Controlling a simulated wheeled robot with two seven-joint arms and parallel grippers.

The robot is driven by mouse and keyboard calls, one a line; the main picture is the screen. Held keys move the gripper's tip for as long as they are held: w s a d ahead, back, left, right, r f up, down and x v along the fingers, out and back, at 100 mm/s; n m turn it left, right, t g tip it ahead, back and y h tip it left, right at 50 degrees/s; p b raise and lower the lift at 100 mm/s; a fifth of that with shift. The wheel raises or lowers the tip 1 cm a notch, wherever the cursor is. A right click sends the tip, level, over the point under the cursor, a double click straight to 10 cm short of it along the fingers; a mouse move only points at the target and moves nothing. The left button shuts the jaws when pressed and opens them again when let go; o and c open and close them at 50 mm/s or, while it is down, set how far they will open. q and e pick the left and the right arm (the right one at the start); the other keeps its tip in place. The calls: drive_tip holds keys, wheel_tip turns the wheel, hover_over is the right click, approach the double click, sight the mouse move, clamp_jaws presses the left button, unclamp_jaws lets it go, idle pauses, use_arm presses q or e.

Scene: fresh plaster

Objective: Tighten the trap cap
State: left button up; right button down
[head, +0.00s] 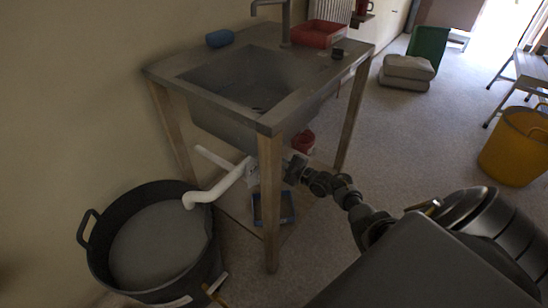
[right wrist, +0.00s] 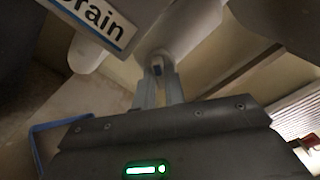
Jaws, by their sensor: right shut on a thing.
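The white trap (head: 252,174) hangs under the grey sink, partly hidden by the sink's front leg and my right arm. In the right wrist view its rounded pale body (right wrist: 182,28) fills the top middle. A small blue-grey tab of the trap cap (right wrist: 157,66) shows at its lower end. My right gripper (right wrist: 158,88) points up from below, with its two fingers closed on the sides of this tab. In the head view my right gripper (head: 288,168) is under the sink, small and dark. How far the cap is turned cannot be told. My left gripper is out of view.
A white pipe (head: 225,186) runs left over a black tub (head: 87,228) of grey liquid. A blue tray (head: 259,220) lies below the trap. A "Drain" label (right wrist: 105,22) hangs close by. The sink's wooden front leg (head: 270,205) stands near my right arm.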

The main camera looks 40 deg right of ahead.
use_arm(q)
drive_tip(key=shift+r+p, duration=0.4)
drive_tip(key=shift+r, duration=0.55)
use_arm(e)
drive_tip(key=m, duration=0.5)
drive_tip(key=m+p, duration=0.1)
drive_tip(key=m, duration=0.5)
drive_tip(key=c, duration=1.4)
unclamp_jaws()
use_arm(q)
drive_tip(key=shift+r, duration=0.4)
